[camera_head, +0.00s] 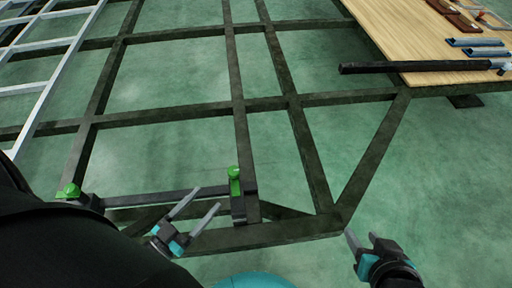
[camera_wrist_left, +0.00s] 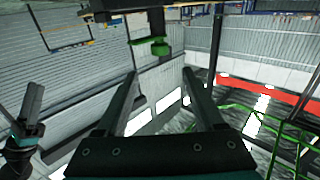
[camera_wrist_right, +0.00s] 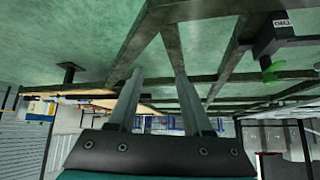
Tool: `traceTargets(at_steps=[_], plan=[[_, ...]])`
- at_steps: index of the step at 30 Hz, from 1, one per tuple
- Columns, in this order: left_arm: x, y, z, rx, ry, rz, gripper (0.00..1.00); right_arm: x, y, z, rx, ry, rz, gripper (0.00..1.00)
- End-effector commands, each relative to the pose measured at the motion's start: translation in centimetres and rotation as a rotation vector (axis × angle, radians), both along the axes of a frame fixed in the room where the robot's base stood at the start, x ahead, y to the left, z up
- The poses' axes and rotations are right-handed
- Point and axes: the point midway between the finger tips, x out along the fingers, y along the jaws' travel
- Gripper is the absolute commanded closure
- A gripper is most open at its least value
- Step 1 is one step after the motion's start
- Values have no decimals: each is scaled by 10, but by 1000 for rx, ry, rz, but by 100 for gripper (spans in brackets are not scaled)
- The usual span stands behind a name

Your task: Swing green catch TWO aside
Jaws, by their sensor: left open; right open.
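Green catch TWO (camera_head: 234,174) is a small green lever with a knob on a dark upright block at the right end of a dark bar. In the right wrist view, the catch (camera_wrist_right: 270,70) hangs by a block labelled TWO, upside down. My left gripper (camera_head: 206,198) is open and empty, just left of and below the catch, fingers pointing up and right. In the left wrist view a green catch (camera_wrist_left: 158,47) shows beyond the open fingertips, apart from them. My right gripper (camera_head: 360,236) is open and empty, well right of the catch near the frame's corner.
Another green catch (camera_head: 68,190) sits at the bar's left end. The dark trailer frame (camera_head: 240,105) spans the view over a green floor. A wooden panel (camera_head: 420,40) holds tools at the upper right, with a dark rod (camera_head: 400,67) near its front edge. White rails (camera_head: 55,70) stand left.

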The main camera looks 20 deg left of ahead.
Motion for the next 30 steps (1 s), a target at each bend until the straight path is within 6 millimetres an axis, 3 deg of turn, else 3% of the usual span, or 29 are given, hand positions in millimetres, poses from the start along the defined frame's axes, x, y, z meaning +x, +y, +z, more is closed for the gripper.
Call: traceTargets(at_steps=[5,30], plan=[[9,-2,0,-1,-4,-1,30,3,5,-1,15,-30,6,50],[101,-24,0,0,-4,0,30,23,54,11,229,-428,44,50]])
